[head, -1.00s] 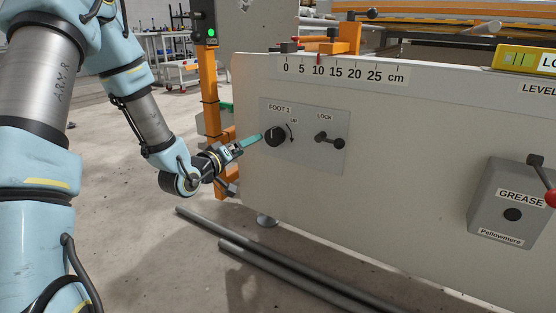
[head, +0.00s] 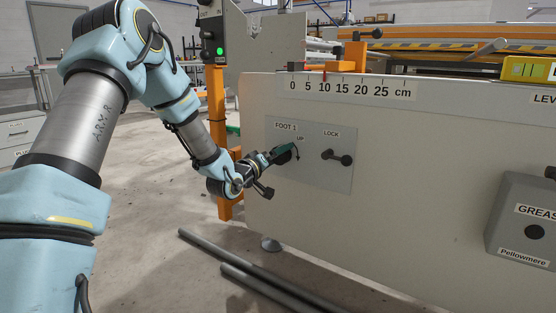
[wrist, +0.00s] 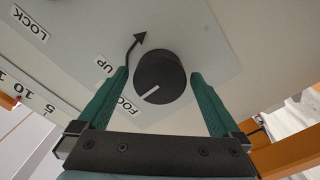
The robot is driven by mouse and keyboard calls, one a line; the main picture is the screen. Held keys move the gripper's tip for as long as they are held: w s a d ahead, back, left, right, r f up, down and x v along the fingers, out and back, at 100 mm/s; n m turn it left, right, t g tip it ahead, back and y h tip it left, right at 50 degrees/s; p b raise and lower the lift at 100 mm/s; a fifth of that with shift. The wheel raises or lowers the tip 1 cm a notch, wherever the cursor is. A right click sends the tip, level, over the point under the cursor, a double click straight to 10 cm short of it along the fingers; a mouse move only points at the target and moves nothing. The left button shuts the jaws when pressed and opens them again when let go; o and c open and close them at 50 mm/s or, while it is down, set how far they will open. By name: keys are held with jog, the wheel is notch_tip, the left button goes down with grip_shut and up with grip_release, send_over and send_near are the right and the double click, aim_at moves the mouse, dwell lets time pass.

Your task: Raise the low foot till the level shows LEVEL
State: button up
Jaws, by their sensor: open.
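The FOOT 1 knob (wrist: 158,76) is round and black with a white pointer line, and a curved arrow marked UP is beside it. My gripper (wrist: 160,78) is open, with its two green fingers on either side of the knob; I cannot tell whether they touch it. In the head view my gripper (head: 282,150) covers most of the knob. The LOCK handle (head: 338,157) is to the right on the same plate. The foot (head: 270,243) shows under the machine's lower edge. The yellow level (head: 528,69) is cut off at the right edge, so its reading is hidden.
A grey GREASE box (head: 522,225) sticks out from the panel at right. Dark bars (head: 240,265) lie on the floor below. An orange post (head: 218,130) with a green-lit box stands left of the panel. A centimetre scale (head: 340,88) runs along the panel top.

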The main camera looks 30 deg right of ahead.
jog(key=shift+d, duration=0.1)
jog(key=c, duration=1.3)
jog(key=shift+m, duration=0.3)
jog(key=m+b, duration=0.1)
jog(key=m, duration=0.4)
jog(key=m+b, duration=0.2)
jog(key=m, duration=0.4)
jog(key=shift+s+d+f+m, duration=0.1)
jog(key=shift+m, duration=0.2)
jog(key=m+b, duration=0.3)
jog(key=m, duration=0.3)
jog(key=m+b, duration=0.3)
jog(key=m, duration=0.2)
jog(key=shift+m, duration=0.4)
